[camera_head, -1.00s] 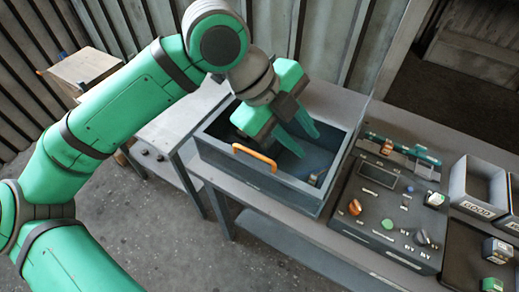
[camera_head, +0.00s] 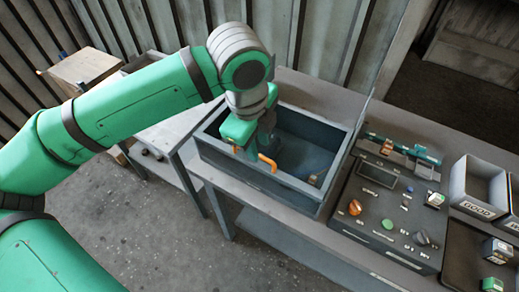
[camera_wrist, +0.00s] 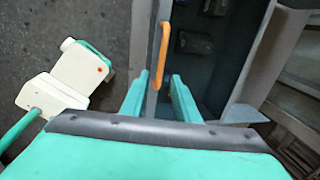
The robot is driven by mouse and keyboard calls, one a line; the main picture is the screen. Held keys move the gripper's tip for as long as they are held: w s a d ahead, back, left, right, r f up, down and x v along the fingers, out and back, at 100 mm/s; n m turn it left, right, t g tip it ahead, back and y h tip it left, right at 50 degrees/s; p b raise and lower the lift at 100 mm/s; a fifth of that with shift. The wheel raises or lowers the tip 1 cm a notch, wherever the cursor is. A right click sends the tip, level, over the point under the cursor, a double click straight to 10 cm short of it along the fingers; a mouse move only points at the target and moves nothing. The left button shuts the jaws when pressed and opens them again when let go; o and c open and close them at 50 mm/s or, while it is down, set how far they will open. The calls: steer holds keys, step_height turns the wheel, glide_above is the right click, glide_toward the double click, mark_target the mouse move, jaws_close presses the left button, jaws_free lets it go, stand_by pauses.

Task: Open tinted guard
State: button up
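The grey, open-looking housing box (camera_head: 210,160) stands on the bench, with a bluish, see-through-looking surface (camera_head: 305,155) over or inside it; I cannot tell which part is the guard's edge. An orange handle (camera_head: 268,163) is on its near side, partly hidden by my gripper in the head view. My gripper (camera_head: 256,148) is low over that near edge. In the wrist view my gripper (camera_wrist: 159,82) has its two teal fingers apart, one on each side of the orange handle (camera_wrist: 161,45). Whether either finger touches it is unclear.
Right of the box is a control panel (camera_head: 375,235) with knobs and buttons. Beyond it are grey bins (camera_head: 478,188) and small parts. A lower side table (camera_head: 165,135) stands at the left. The floor (camera_head: 180,225) in front is clear.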

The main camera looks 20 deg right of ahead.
mark_target(259, 167)
steer(key=shift+w+d+f, duration=0.1)
steer(key=shift+d+f, duration=0.05)
steer(key=shift+f, duration=0.7)
steer(key=shift+w+d+f, duration=0.1)
steer(key=shift+d+f, duration=0.05)
steer(key=shift+f, duration=0.7)
jaws_close()
steer(key=shift+w, duration=0.1)
